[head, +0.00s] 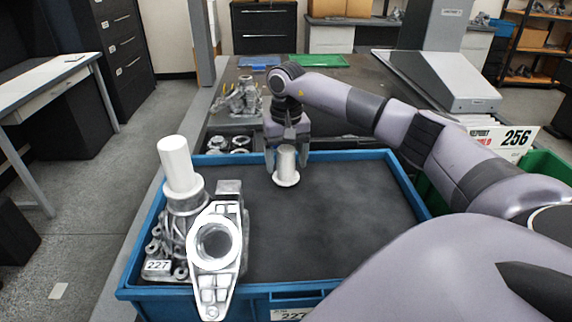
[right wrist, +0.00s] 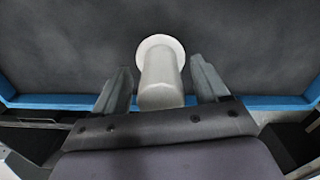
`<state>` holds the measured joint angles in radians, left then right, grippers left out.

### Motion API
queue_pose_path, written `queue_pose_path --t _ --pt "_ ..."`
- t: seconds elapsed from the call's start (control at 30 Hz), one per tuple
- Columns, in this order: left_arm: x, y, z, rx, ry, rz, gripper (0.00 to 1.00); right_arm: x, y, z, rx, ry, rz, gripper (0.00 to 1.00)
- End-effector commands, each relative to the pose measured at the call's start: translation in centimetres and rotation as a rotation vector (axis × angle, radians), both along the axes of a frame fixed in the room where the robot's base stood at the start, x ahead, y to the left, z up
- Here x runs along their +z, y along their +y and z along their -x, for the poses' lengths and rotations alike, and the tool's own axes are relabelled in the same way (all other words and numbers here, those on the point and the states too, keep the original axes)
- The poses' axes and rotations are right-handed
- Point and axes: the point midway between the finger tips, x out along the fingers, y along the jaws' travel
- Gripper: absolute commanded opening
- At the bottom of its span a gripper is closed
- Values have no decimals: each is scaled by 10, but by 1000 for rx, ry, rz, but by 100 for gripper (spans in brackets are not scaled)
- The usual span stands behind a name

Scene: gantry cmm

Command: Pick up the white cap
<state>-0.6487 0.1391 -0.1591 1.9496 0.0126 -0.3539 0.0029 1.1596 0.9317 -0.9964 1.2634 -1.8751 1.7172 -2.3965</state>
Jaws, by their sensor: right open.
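A white cap (head: 287,166), a cylinder with a wide round flange at its lower end, stands on the dark floor of the blue tray, near the far wall. It also shows in the right wrist view (right wrist: 160,82). My right gripper (head: 287,159) is open, with one finger on each side of the cap. In the right wrist view small gaps show between the cap and both fingers (right wrist: 161,78). A second white cylinder (head: 178,166) of similar shape stands on the metal casting at the left. My left gripper is not in view.
The blue tray (head: 407,186) holds a grey metal casting (head: 215,245) with a 227 tag at its left side. The tray's middle and right are bare. Behind it are another casting (head: 240,98) and a green mat (head: 318,61).

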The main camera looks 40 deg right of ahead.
Motion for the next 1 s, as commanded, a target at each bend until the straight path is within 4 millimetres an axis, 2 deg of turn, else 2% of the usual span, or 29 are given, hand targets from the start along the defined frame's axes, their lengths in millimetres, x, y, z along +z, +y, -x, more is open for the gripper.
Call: queue_pose_path --t 0.23,0.4,0.43,0.77,0.93,1.0 --pt "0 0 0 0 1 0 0 -2 0 0 0 0 0 74" --pt "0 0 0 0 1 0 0 -2 0 0 0 0 0 18" --pt "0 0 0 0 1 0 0 -2 0 0 0 0 0 16" --pt "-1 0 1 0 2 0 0 0 0 0 0 -1 0 15" --pt "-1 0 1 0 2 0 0 13 0 -1 0 -2 0 15" --pt "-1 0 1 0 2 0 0 24 0 -1 0 -6 0 15"
